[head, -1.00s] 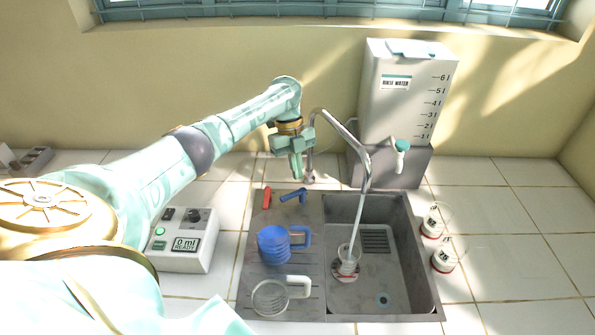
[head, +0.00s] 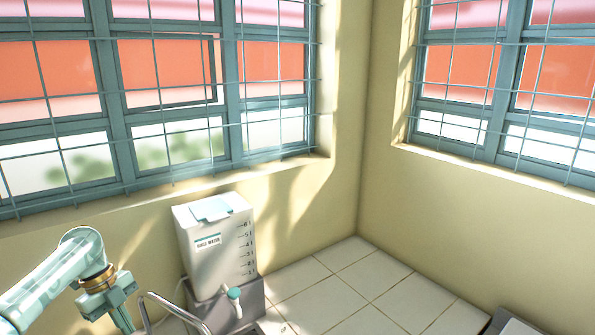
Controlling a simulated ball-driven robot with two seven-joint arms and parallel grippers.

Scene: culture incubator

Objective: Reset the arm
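My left arm comes in from the lower left. Its gripper (head: 124,321) hangs downward at the bottom edge, left of the rinse water tank (head: 218,245). The fingertips are at or past the frame's lower edge, so I cannot tell whether they are open or shut. The curved metal tap (head: 170,305) shows just right of the gripper; most of it is cut off. My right gripper is not in view.
The white tank stands on a grey base (head: 228,307) and has a teal-tipped spigot (head: 234,293). The tiled counter (head: 345,290) is clear to its right. A grey object (head: 512,324) shows at the lower right. Barred windows (head: 165,95) line the walls.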

